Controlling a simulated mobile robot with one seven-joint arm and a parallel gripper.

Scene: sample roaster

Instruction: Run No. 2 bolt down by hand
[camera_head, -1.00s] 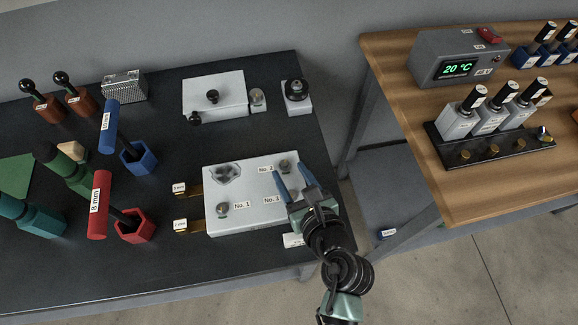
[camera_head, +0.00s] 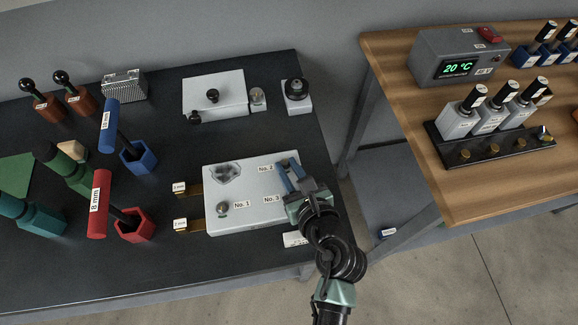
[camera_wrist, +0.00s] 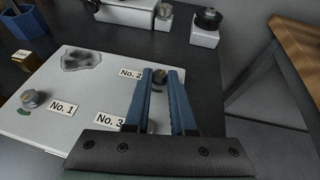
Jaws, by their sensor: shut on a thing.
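The light grey plate (camera_head: 240,181) lies on the dark bench and carries labels No. 1, No. 2 and No. 3. The No. 2 bolt (camera_wrist: 188,76) is a dark round head at the plate's far right corner, partly hidden by my fingers. My gripper (camera_head: 288,167) reaches in from the front right, its blue fingers shut on this bolt; they also show in the wrist view (camera_wrist: 166,72). The No. 1 bolt (camera_head: 222,207) stands at the plate's left, also visible in the wrist view (camera_wrist: 33,98). The No. 3 bolt is mostly hidden by my gripper.
Behind the plate stand a white block (camera_head: 214,94) and a black knob on a small block (camera_head: 296,97). A wooden table (camera_head: 400,110) stands at right across a gap.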

